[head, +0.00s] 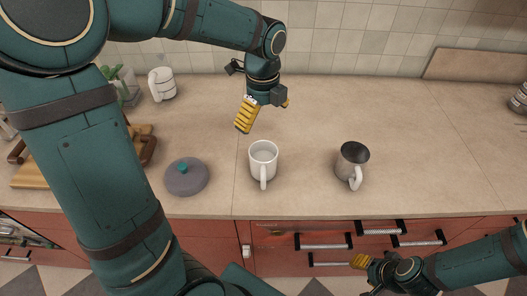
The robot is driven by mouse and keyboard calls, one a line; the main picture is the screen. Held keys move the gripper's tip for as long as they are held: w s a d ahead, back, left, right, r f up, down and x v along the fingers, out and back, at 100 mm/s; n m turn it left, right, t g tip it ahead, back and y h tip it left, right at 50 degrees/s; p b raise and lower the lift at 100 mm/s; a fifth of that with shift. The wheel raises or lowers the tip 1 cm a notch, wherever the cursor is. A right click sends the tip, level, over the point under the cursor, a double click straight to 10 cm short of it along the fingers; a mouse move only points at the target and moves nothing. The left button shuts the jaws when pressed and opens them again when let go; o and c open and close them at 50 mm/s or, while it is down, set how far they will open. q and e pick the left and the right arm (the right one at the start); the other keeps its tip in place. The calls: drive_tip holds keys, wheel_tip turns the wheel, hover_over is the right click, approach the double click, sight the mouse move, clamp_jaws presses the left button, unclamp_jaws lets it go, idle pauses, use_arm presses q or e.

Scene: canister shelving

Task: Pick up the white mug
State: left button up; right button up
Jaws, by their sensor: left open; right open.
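A white mug (263,160) stands upright on the counter in the middle of the head view, its handle toward me. A second white mug-like vessel (162,85) with a dark band stands at the back left. My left gripper (248,118) is above and behind the middle mug, apart from it, with yellow finger pads; it is open and empty. My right gripper (362,262) is low at the front right, below the counter edge, in front of the drawers; it is open and empty.
A metal pitcher (352,164) stands right of the mug. A grey lidded pot (187,177) with a teal knob sits to its left. A wooden tray (32,172) and a plant (126,83) are further left. A board (478,65) leans at the back right. The counter's right side (440,150) is clear.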

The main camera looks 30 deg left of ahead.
sight(264, 152)
use_arm(q)
drive_tip(key=f, duration=0.3)
drive_tip(key=f+b, duration=0.1)
drive_tip(key=f, duration=0.4)
drive_tip(key=shift+s+d+f, duration=0.2)
drive_tip(key=shift+s+f, duration=0.05)
drive_tip(key=shift+f, duration=0.05)
wheel_tip(264, 152, down, 5)
drive_tip(key=shift+w+b, duration=0.15)
drive_tip(key=shift+b, duration=0.55)
drive_tip(key=c, duration=1.1)
drive_tip(key=shift+o, duration=0.2)
